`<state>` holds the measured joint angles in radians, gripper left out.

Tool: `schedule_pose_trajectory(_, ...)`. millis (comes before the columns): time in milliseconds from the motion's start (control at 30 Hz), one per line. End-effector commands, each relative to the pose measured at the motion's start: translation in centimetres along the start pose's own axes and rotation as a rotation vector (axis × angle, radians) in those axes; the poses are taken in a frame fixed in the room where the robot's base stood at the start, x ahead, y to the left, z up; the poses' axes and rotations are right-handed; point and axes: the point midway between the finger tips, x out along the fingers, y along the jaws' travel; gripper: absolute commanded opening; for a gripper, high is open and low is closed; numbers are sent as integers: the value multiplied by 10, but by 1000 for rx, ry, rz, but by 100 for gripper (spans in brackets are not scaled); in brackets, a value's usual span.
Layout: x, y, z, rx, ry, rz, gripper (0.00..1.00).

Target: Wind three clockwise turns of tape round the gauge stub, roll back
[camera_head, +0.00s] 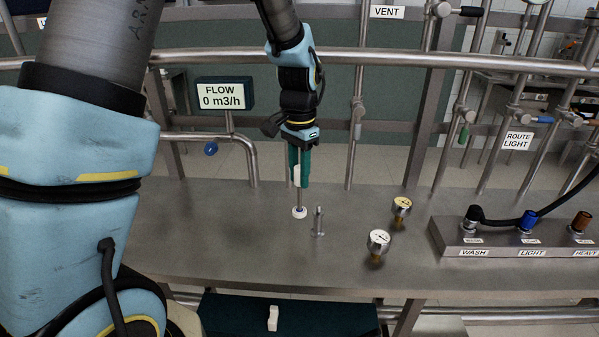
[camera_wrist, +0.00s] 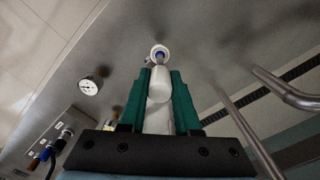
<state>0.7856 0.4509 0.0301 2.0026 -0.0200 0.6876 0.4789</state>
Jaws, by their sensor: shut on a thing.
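My gripper (camera_head: 299,178), with green fingers, points down over the steel deck, and it also shows in the wrist view (camera_wrist: 158,78). It is shut on a white handle-like piece (camera_wrist: 159,86). A white ring with a blue centre, seemingly the tape roll (camera_head: 299,212), is below the fingers at the end of a thin rod; it also shows past the fingertips in the wrist view (camera_wrist: 153,51). I cannot tell whether it touches the deck. A bare metal stub (camera_head: 318,222), likely the gauge stub, stands upright just right of the ring. No tape shows on it.
Two round gauges, a nearer one (camera_head: 378,241) and a farther one (camera_head: 402,205), stand right of the stub. A hose block (camera_head: 455,238) is at the far right. Pipes and a flow display (camera_head: 224,94) are behind. A white piece (camera_head: 272,318) lies on a dark surface in front.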

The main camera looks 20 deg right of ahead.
Motion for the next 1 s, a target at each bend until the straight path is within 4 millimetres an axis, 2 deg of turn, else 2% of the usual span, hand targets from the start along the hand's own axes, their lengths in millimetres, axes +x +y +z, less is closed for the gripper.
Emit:
schedule_pose_trajectory(267, -1, 0, -2, 0, 0, 0, 0)
schedule_pose_trajectory(1000, 3, 9, -26, 0, -1, 1, 0)
